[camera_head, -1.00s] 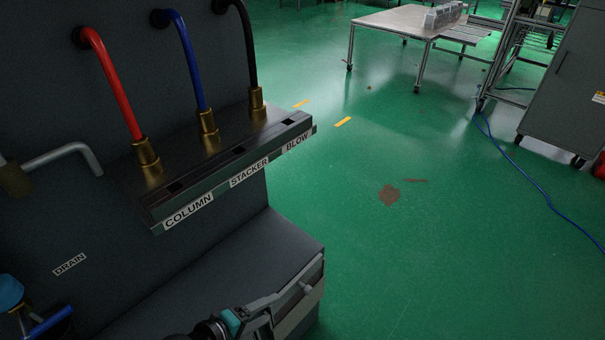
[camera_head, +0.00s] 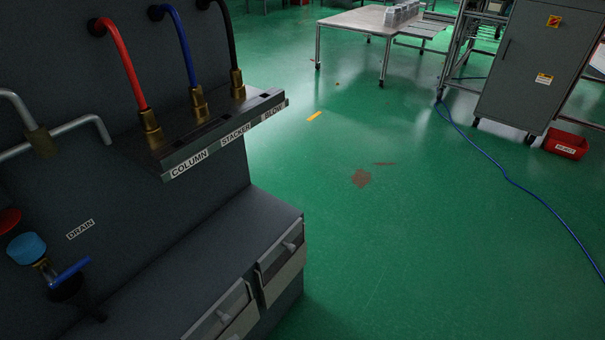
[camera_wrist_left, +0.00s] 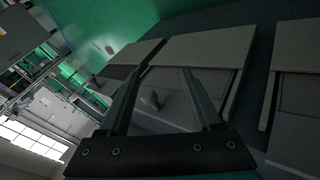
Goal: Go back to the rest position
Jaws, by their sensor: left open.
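My left gripper (camera_wrist_left: 158,100) shows in the left wrist view with its two fingers spread apart. A grey drawer front with a small handle (camera_wrist_left: 152,100) shows between and beyond the fingers, and nothing is visibly held. I cannot tell how far the fingers are from the drawer. In the head view neither gripper is in sight.
A dark cabinet stands at left with a shelf (camera_head: 222,135) labelled COLUMN, STACKER and BLOW, and red, blue and black hoses. Drawers (camera_head: 280,252) are below. A table (camera_head: 375,22), a grey cabinet (camera_head: 530,70) and a red bin (camera_head: 566,144) stand farther off. Green floor is open at centre.

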